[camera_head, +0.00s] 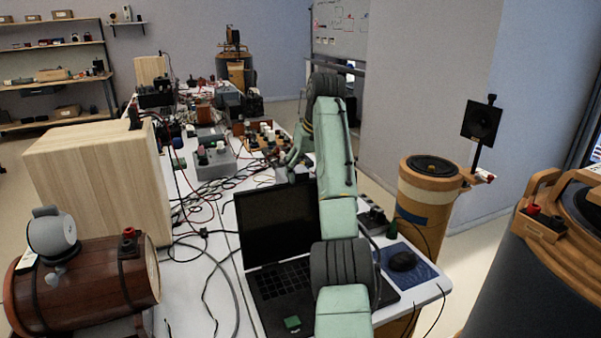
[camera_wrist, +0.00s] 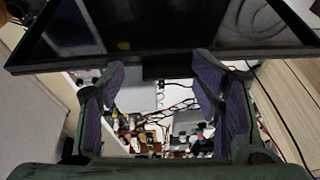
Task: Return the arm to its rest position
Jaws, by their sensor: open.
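My green arm reaches up from the bottom middle of the head view and extends over the laptop (camera_head: 280,225) and the white table (camera_head: 205,265). My gripper (camera_head: 290,160) is partly hidden behind the arm, just beyond the laptop screen. In the wrist view my gripper (camera_wrist: 157,75) shows two spread fingers with purple inner pads and nothing held between them. Boards and cables (camera_wrist: 160,130) on the table show beyond the gap between the fingers.
A dark flat screen (camera_wrist: 170,30) crosses the top of the wrist view, close to the fingertips. A wooden box (camera_head: 95,185) and a barrel-shaped speaker (camera_head: 85,285) stand at left. A mouse (camera_head: 402,261) lies right of the laptop. A round wooden speaker (camera_head: 428,200) stands beyond the table's right edge.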

